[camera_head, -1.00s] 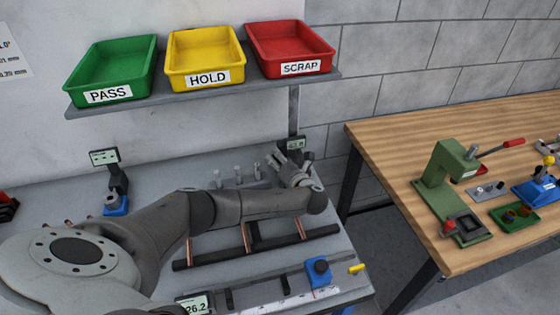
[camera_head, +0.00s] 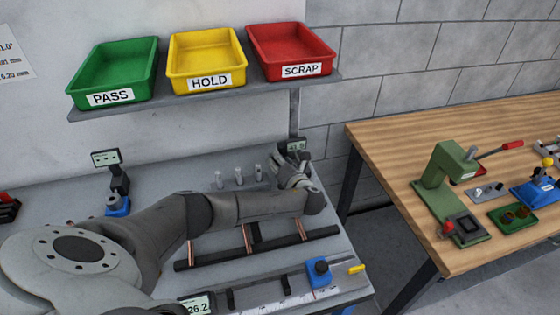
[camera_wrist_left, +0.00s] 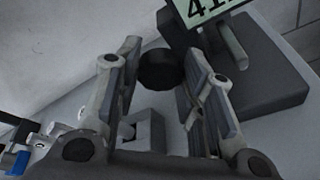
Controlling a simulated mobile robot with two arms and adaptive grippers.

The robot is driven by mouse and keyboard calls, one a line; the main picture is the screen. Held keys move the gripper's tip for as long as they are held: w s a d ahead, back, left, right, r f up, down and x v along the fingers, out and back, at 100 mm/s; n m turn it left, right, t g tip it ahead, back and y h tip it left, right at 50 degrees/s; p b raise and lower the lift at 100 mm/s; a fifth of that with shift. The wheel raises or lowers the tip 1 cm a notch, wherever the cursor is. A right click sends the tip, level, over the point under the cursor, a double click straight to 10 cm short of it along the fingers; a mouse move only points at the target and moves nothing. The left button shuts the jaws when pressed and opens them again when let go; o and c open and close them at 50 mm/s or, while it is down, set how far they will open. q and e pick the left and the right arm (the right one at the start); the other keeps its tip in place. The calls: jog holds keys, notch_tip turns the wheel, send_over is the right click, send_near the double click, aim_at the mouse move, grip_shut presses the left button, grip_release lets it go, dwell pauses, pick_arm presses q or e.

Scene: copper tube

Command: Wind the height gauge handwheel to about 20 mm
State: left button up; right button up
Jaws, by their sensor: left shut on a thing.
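The height gauge's dark display (camera_head: 293,146) stands at the back right of the grey bench in the head view. In the left wrist view the same display (camera_wrist_left: 208,8) is cut off by the top edge and its visible digits begin with 41. The black round handwheel (camera_wrist_left: 160,70) sits between the fingers of my left gripper (camera_wrist_left: 160,75), near the fingertips. The gripper is shut on it. In the head view my left gripper (camera_head: 287,164) is small, in front of the gauge, and hides the handwheel. My right gripper is in neither view.
Copper tubes (camera_head: 249,238) lie across a black rack in front of my left arm. Small grey pins (camera_head: 239,176) stand left of the gripper. A second gauge with a blue base (camera_head: 117,205) stands further left. Green, yellow and red trays sit on the shelf above.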

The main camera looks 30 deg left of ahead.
pick_arm(q)
jog(key=shift+s+r+n+t+h+p, duration=0.15)
jog(key=shift+n+t+h+p, duration=0.25)
jog(key=shift+n+p, duration=0.4)
jog(key=shift+a+n, duration=0.1)
jog(key=shift+n, duration=0.7)
jog(key=shift+n+t+h, duration=0.5)
jog(key=shift+n, duration=0.5)
jog(key=shift+a+f+n+t+b, duration=0.1)
jog(key=shift+f+n+t+b, duration=0.25)
jog(key=shift+n, duration=0.35)
jog(key=shift+n+t+h+b, duration=0.3)
jog(key=shift+n+b, duration=0.15)
jog(key=shift+n, duration=0.35)
jog(key=shift+s+n+t+b, duration=0.1)
jog(key=shift+n+t+b, duration=0.35)
jog(key=shift+n+b, duration=0.65)
jog(key=n+t+b, duration=0.1)
jog(key=n+b, duration=0.1)
jog(key=b, duration=0.1)
jog(key=shift+n+b, duration=0.3)
jog(key=shift+a+r+n+b, duration=0.1)
jog(key=shift+n+b, duration=0.3)
jog(key=shift+b, duration=0.1)
